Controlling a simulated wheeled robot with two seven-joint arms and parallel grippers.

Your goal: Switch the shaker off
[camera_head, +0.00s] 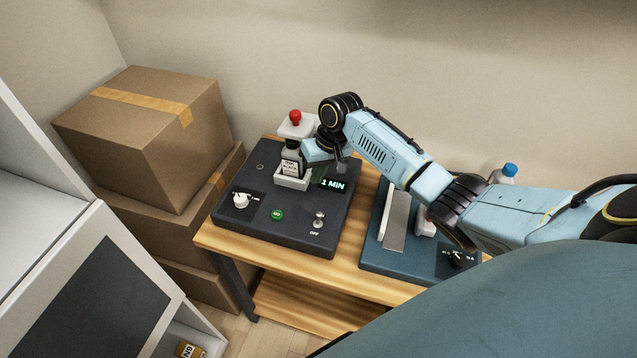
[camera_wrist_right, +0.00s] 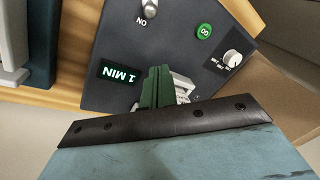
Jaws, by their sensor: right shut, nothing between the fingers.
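The shaker (camera_head: 240,222) is a dark box on a wooden table. Its metal toggle switch (camera_head: 319,219) stands at the front right, with OFF printed on the near side. It also shows at the top of the right wrist view (camera_wrist_right: 149,8), with ON beside it on the display side; I cannot tell which way the lever leans. The display (camera_head: 333,184) is lit and reads 1 MIN. A labelled bottle (camera_head: 290,165) stands in a white holder. My right gripper (camera_head: 342,164) is shut and empty above the display, beside the bottle. My left gripper is out of view.
A white dial (camera_head: 241,200) and a green button (camera_head: 277,214) are on the shaker's top. A blue device (camera_head: 385,256) stands to the right under my arm. Cardboard boxes (camera_head: 140,140) are stacked at left. The shaker's front is clear.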

